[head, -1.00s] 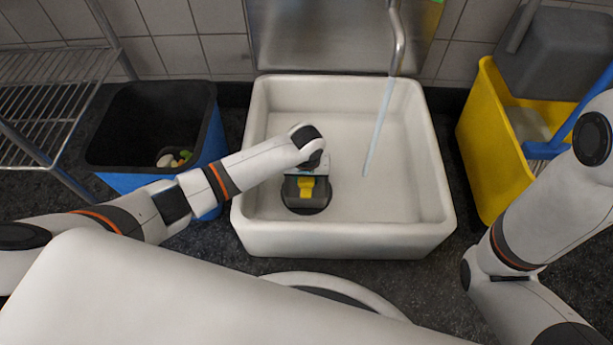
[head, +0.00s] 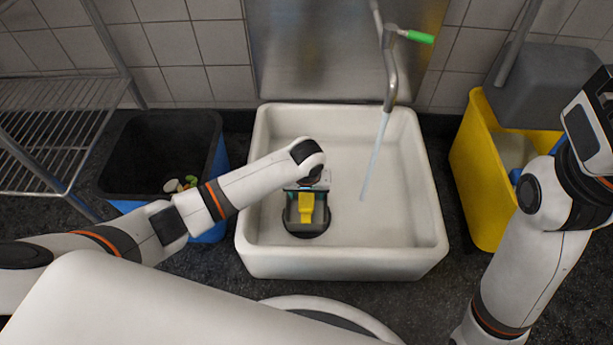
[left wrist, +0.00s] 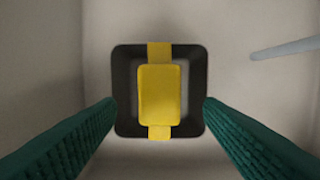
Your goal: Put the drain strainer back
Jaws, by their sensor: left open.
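The drain strainer (head: 306,208) is a dark, square-rimmed piece with a yellow handle, in the left front part of the white sink (head: 344,262). In the left wrist view the strainer (left wrist: 160,95) is centred below my open left gripper (left wrist: 160,112), whose green fingers stand on either side of it with no clear contact. In the head view my left gripper (head: 306,192) is over the strainer, and the wrist partly hides it. A dark round area shows under the strainer; whether it is seated in the drain cannot be told. My right arm's end is at the right edge, fingers not visible.
Water runs from the faucet (head: 389,70) into the sink, right of my left wrist. A dark bin with scraps (head: 140,180) stands left, a wire rack (head: 50,120) beyond it. A yellow bucket (head: 478,170) stands right. The sink's right half is clear.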

